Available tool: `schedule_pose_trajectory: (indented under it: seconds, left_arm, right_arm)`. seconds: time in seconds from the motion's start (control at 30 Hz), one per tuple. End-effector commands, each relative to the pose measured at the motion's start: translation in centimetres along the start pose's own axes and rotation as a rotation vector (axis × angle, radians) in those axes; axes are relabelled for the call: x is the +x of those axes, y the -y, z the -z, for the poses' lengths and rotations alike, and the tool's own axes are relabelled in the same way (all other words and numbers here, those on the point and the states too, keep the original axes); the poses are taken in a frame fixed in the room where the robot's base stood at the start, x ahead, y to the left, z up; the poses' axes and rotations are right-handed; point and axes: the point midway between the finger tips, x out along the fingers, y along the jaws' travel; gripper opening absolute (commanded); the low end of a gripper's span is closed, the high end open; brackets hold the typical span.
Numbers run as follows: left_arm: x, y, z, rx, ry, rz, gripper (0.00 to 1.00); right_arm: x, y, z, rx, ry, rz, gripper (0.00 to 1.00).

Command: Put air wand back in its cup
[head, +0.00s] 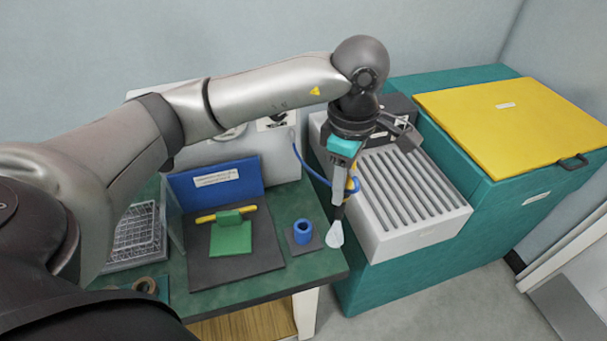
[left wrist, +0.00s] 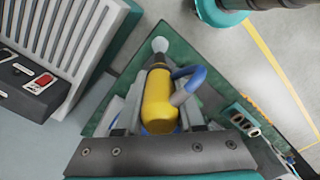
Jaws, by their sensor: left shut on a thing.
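The air wand (head: 335,235) has a yellow body, a blue hose and a pale tip. My left gripper (head: 341,190) is shut on it and holds it with the tip pointing down. The wand's yellow body (left wrist: 160,102) fills the middle of the left wrist view. The blue cup (head: 303,232) stands upright on a small dark base on the table, just left of the wand tip in the head view. The wand is outside the cup, near the table's right edge. The cup cannot be made out in the left wrist view. My right gripper is not in view.
A grey slatted unit (head: 405,190) stands right of the wand, beside a teal cabinet with a yellow lid (head: 515,122). Left of the cup, a green block fixture (head: 231,236) with a yellow bar sits on a dark mat. A wire rack (head: 135,238) is farther left.

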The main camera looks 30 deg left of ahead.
Motion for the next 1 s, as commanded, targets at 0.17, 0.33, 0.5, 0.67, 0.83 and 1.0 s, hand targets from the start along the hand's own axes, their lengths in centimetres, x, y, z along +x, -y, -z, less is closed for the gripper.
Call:
schedule_pose_trajectory:
  seconds: [0.17, 0.33, 0.5, 0.67, 0.83, 1.0]
  left_arm:
    - [0.0, -0.9, 0.4, -0.412, 0.0, 0.003, 0.0]
    - [0.3, -1.6, 1.1, -0.808, -0.001, 0.003, 0.0]
    - [0.8, -2.1, 1.9, -1.207, -0.002, 0.003, 0.0]
    - [1.4, -2.4, 2.8, -1.582, -0.002, 0.003, 0.0]
    - [2.1, -2.4, 4.0, -1.982, -0.004, 0.002, 0.0]
    - [3.1, -2.2, 5.3, -2.384, -0.004, 0.002, 0.0]
  right_arm:
    - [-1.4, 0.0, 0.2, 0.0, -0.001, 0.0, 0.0]
    - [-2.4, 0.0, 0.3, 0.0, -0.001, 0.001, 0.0]
    - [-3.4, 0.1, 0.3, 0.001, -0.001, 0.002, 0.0]
    - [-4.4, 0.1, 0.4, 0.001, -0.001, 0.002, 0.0]
    - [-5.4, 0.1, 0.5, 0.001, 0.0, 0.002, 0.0]
    - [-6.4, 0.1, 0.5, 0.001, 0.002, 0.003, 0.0]
